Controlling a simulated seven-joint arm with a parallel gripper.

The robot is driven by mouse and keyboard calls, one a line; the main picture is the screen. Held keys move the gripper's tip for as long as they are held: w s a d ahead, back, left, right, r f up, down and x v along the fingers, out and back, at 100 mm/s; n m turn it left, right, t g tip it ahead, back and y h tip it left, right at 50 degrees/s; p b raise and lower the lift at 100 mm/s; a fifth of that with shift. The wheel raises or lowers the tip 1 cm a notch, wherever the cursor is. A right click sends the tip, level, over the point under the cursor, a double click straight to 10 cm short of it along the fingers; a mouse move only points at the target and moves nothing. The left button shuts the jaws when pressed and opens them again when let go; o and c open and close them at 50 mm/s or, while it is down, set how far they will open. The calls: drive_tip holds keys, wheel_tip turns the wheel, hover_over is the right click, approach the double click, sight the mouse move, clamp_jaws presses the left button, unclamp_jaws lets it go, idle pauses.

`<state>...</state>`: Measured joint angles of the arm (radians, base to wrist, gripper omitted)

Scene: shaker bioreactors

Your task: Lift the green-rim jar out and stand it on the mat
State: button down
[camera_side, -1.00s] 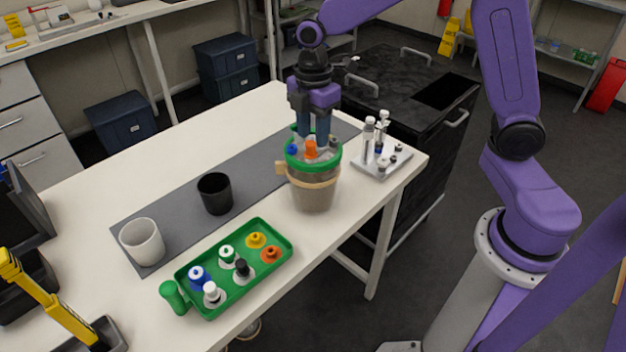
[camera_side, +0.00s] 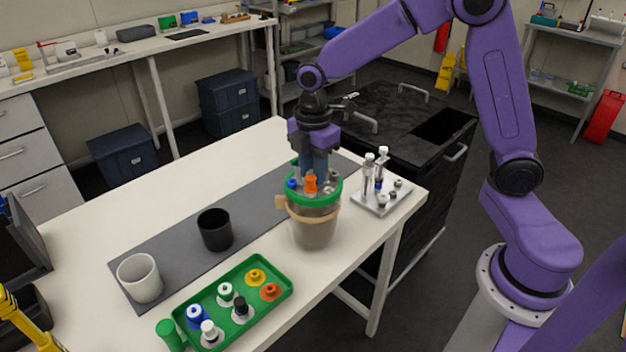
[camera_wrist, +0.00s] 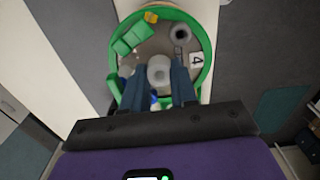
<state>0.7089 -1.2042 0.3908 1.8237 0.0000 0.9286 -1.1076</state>
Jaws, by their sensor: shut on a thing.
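The green-rim jar (camera_side: 316,230) is a grey-brown vessel with a bright green rim and a tan band with a side tab around it. It looks upright at the back right of the white table. I cannot tell whether its base touches the surface below. In the wrist view its green rim (camera_wrist: 209,60) rings several fittings, including a pale grey post (camera_wrist: 159,70). My gripper (camera_side: 314,168) points down into the rim, shut, with its blue fingers on either side of that post. The fingertips are partly hidden. The grey mat (camera_side: 175,245) runs across the table behind and left of the jar.
A black cup (camera_side: 215,231) and a white cup (camera_side: 139,278) stand on the mat. A green tray (camera_side: 282,292) of coloured-cap bottles lies in front. A small rack with vials (camera_side: 376,203) stands close right of the jar. The mat is bare between black cup and jar.

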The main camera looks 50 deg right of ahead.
drive_tip(key=s+d+r, duration=0.2)
drive_tip(key=s+r, duration=1)
drive_tip(key=s, duration=0.1)
drive_tip(key=shift+s+d+r, duration=0.2)
drive_tip(key=shift+s+d, duration=0.1)
drive_tip(key=shift+d, duration=0.1)
drive_tip(key=w+d+r, duration=0.1)
drive_tip(key=w+d, duration=0.1)
drive_tip(key=w, duration=0.7)
drive_tip(key=w+d+r, duration=0.1)
drive_tip(key=w+d, duration=0.1)
drive_tip(key=w, duration=0.8)
drive_tip(key=w+d+f, duration=0.4)
drive_tip(key=w+d, duration=0.8)
drive_tip(key=d, duration=0.1)
wheel_tip(320, 180, down, 10)
drive_tip(key=shift+f, duration=0.15)
drive_tip(key=shift+s+a+f, duration=0.1)
drive_tip(key=shift+f, duration=0.05)
